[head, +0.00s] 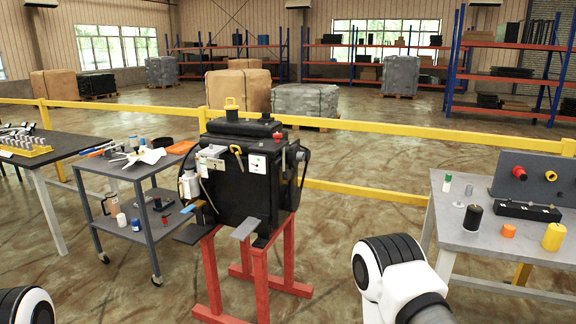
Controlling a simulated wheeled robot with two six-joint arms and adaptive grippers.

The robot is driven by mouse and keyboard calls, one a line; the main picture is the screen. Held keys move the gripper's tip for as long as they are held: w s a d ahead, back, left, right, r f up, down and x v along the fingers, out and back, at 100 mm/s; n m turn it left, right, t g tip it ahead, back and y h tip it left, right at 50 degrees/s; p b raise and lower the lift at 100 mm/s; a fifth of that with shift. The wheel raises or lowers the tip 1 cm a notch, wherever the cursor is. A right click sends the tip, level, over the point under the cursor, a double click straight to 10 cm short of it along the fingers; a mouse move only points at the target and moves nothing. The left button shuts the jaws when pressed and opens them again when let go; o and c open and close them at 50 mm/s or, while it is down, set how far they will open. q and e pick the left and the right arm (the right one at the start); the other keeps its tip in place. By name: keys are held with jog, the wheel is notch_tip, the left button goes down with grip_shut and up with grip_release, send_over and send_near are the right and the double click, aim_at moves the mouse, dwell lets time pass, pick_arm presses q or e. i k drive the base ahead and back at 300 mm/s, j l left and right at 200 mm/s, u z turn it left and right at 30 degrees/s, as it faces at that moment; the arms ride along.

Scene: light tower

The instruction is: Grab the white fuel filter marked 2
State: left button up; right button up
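A white canister (188,184) is on the left side of the black machine (250,172), which sits on a red stand (262,275). I cannot read a number on any of these, so which is the filter marked 2 is unclear. White and black links of my arms show at the bottom left and bottom right. Neither of my grippers is in view.
A grey table (465,262) on the right holds a black cylinder (473,217), a yellow cylinder (553,236) and an orange piece (508,230). A dark bench (62,148) is at the left. A yellow rail (385,127) runs behind.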

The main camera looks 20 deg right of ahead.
aim_at(121, 218)
jog(key=i+j, duration=0.5)
jog(key=i+j+u, duration=0.15)
jog(key=i+j, duration=0.35)
jog(key=i, duration=0.15)
jog(key=i+j, duration=0.45)
jog(key=i, duration=0.15)
jog(key=i+j+u, duration=0.15)
jog(key=i+j, duration=0.25)
jog(key=i, duration=0.2)
